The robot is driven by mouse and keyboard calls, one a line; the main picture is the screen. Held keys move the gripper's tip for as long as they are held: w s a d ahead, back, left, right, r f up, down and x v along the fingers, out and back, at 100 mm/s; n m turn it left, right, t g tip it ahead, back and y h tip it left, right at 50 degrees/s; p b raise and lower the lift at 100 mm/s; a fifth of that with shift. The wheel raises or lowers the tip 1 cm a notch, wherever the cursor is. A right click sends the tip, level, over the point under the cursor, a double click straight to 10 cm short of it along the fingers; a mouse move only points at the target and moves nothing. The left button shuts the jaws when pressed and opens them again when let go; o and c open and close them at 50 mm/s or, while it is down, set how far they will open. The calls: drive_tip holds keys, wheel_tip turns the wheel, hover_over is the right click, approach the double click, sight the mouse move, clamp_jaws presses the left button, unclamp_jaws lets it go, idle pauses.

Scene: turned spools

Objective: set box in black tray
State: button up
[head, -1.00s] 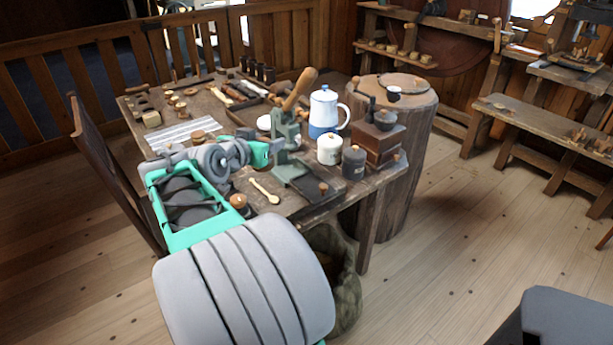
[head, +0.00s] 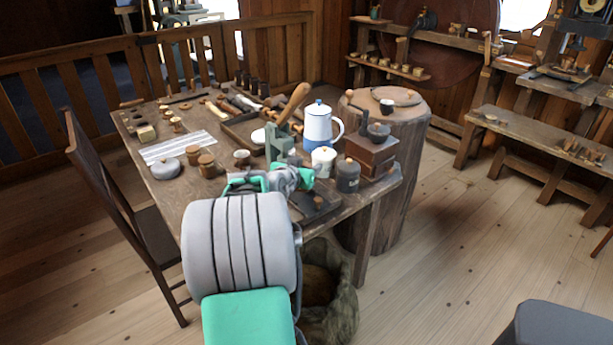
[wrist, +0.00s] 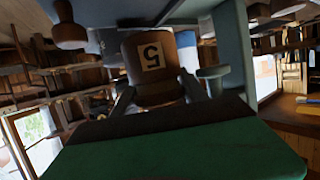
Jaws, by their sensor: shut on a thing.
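My gripper (wrist: 158,95) is shut on a brown box (wrist: 138,48) with a pale label reading 5, between its two fingers in the wrist view. In the head view my gripper (head: 308,178) is over the table's front part, beside the green press, and the box cannot be made out there. A flat black tray (head: 328,207) lies at the table's front right edge, just right of and below my gripper, partly hidden by my arm. A small brown thing shows on it. Whether the box touches anything is unclear.
The green press (head: 279,142) with a wooden handle stands close behind my gripper. A white-blue pot (head: 319,126), a white canister (head: 323,160), a dark canister (head: 347,176) and a coffee grinder (head: 371,154) crowd the right. Wooden jars (head: 207,165) stand to the left.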

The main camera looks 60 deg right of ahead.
drive_tip(key=shift+f, duration=1.6)
drive_tip(key=shift+f, duration=0.2)
drive_tip(key=o, duration=1.4)
drive_tip(key=shift+r, duration=0.1)
drive_tip(key=shift+r, duration=0.2)
drive_tip(key=v, duration=1.2)
drive_tip(key=shift+f, duration=0.1)
